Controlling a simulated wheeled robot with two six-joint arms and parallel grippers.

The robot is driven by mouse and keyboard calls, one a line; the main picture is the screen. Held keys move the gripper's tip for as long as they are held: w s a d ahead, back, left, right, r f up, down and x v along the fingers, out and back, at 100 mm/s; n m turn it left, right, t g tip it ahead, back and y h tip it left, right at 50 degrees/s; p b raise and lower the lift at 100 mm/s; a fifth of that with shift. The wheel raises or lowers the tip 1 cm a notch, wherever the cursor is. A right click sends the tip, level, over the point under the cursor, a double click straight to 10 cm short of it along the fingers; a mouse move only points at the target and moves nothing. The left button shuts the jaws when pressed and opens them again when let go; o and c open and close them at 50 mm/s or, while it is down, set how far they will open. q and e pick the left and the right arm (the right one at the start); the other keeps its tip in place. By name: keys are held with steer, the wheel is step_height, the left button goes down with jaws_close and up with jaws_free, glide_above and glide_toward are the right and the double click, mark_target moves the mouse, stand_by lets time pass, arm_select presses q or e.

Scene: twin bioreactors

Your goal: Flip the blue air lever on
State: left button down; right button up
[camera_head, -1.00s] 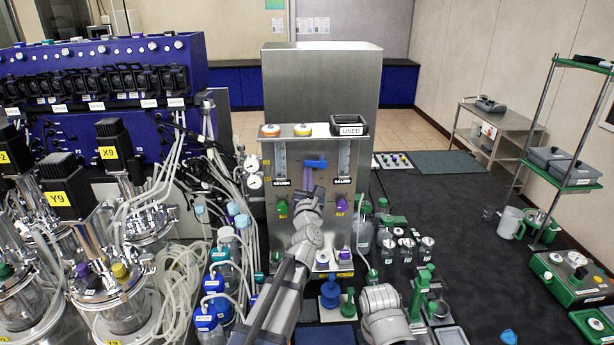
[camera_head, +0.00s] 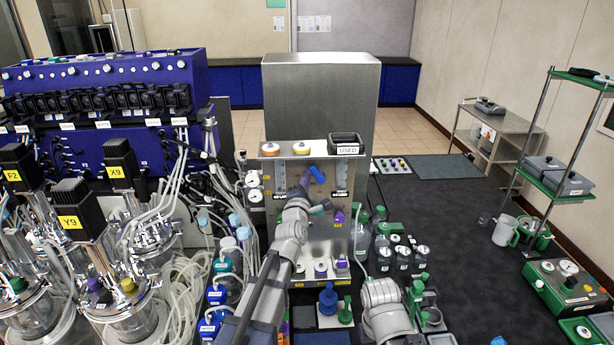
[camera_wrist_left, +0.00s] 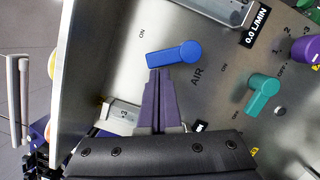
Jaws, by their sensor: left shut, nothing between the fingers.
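The blue air lever (camera_head: 317,173) is on the steel panel (camera_head: 318,235) and sits tilted in the head view. In the left wrist view the blue lever (camera_wrist_left: 173,54) has its round pivot at the right, and its handle points left, below an "ON" mark. My left gripper (camera_head: 306,183) is shut and empty, just beside the lever. In the left wrist view its purple fingertips (camera_wrist_left: 158,74) are at the handle's lower edge; I cannot tell whether they touch. My right gripper is not in view.
A teal lever (camera_wrist_left: 262,92) and a purple knob (camera_wrist_left: 306,48) are close by on the panel. A black "USED" bin (camera_head: 346,143) stands on the panel's top. Bioreactor vessels and tubing crowd the left. Bottles (camera_head: 383,240) stand to the right.

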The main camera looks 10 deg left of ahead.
arm_select(q)
steer(key=shift+d+r+m+p, duration=0.25)
steer(key=shift+r+m+p, duration=0.2)
steer(key=shift+m, duration=0.25)
steer(key=shift+w+d+r, duration=0.1)
steer(key=shift+d+r, duration=0.15)
steer(key=shift+r, duration=0.05)
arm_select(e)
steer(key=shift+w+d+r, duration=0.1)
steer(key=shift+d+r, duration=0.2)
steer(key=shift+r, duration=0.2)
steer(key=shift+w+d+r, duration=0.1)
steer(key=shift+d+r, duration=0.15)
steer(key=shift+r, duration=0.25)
arm_select(q)
steer(key=shift+w+d+r+p, duration=0.1)
steer(key=shift+d+r+p, duration=0.1)
steer(key=shift+d+p, duration=0.2)
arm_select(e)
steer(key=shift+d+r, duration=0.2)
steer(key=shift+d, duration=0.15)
arm_select(q)
steer(key=shift+a, duration=0.1)
